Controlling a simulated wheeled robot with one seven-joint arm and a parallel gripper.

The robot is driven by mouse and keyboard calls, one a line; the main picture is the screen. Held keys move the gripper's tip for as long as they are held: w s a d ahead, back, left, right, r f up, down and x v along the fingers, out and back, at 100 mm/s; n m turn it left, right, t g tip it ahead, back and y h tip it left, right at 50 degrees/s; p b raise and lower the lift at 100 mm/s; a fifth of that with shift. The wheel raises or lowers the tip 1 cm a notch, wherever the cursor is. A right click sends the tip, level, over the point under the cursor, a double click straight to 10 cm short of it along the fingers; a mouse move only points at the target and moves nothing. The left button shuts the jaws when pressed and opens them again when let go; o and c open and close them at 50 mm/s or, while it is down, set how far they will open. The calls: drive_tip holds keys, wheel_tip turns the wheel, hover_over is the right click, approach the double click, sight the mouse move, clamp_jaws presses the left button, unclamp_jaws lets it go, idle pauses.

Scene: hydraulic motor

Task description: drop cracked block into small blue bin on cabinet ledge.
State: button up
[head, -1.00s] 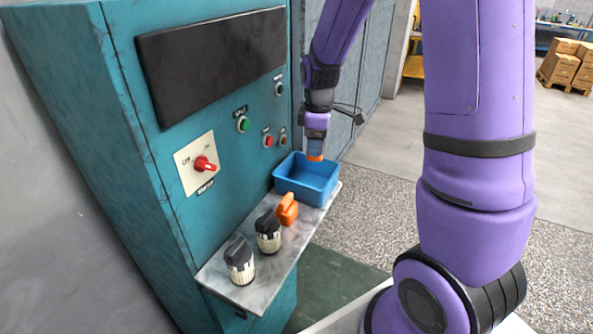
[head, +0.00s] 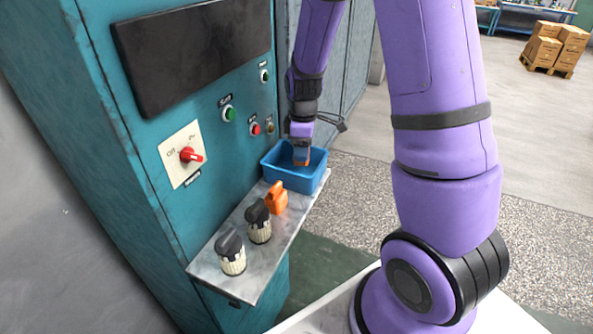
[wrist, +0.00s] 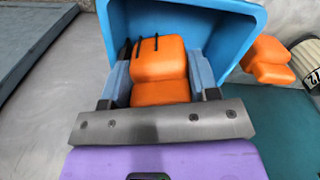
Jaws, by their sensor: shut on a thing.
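An orange block with dark crack lines (wrist: 158,62) sits between the fingers of my gripper (wrist: 158,78) in the wrist view. My gripper is shut on this cracked block. The bin stands at the far end of the cabinet ledge (head: 240,277). In the wrist view the blue bin (wrist: 225,25) surrounds the block's far end. Whether the block touches the bin cannot be told.
A second orange block (head: 277,198) stands on the ledge beside the bin. Two black-and-cream knobbed parts (head: 259,222) (head: 231,252) stand nearer on the ledge. The teal cabinet (head: 120,140), with a red switch and buttons, rises on the left.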

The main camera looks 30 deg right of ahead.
drive_tip(key=o, duration=1.1)
drive_tip(key=shift+c, duration=0.2)
wheel_tip(320, 180, up, 10)
drive_tip(key=shift+r, duration=0.4)
